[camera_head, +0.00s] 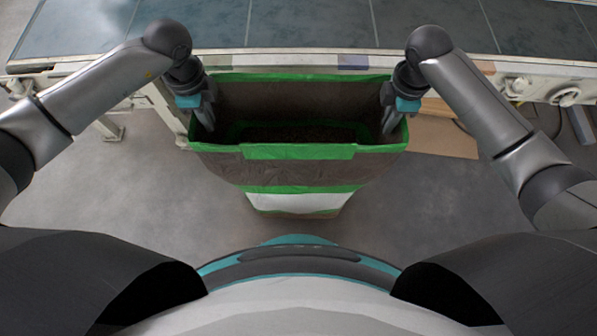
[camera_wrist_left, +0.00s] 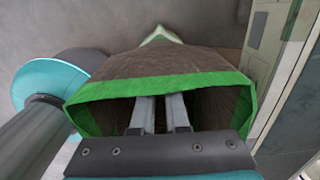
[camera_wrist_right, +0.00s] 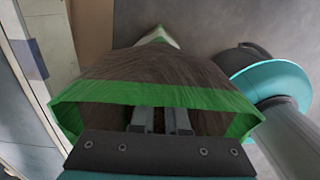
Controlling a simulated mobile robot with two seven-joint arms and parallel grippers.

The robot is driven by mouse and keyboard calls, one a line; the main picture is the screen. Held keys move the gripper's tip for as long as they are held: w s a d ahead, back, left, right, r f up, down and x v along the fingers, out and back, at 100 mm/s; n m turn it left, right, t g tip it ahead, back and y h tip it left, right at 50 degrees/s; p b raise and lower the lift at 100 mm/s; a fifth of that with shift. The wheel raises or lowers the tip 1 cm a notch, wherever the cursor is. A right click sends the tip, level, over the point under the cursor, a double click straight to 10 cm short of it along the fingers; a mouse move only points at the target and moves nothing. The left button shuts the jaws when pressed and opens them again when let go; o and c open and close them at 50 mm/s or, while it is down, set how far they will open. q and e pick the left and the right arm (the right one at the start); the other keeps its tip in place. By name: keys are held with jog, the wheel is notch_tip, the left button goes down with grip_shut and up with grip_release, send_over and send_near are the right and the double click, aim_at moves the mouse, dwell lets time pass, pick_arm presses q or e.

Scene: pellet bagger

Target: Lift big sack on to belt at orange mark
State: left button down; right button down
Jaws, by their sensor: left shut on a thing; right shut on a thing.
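The big sack (camera_head: 300,173) is brown with green bands and a white band, and hangs open-mouthed in front of the belt (camera_head: 310,22). Its top is level with or just below the belt's near edge in the picture. My left gripper (camera_head: 207,118) is shut on the left side of the sack's rim, and my right gripper (camera_head: 390,120) is shut on the right side. The sack also shows in the left wrist view (camera_wrist_left: 165,62) and the right wrist view (camera_wrist_right: 150,70). Whether its bottom touches the floor I cannot tell.
The belt's pale side rail (camera_head: 290,58) runs just behind the sack, with a bluish patch (camera_head: 355,62) on it. A tan board (camera_head: 445,135) lies on the floor behind the right side. The belt top in view is bare.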

pick_arm(q)
jog(key=shift+w+r, duration=0.1)
jog(key=shift+r, duration=0.2)
pick_arm(e)
jog(key=shift+w+r, duration=0.1)
jog(key=shift+r, duration=0.15)
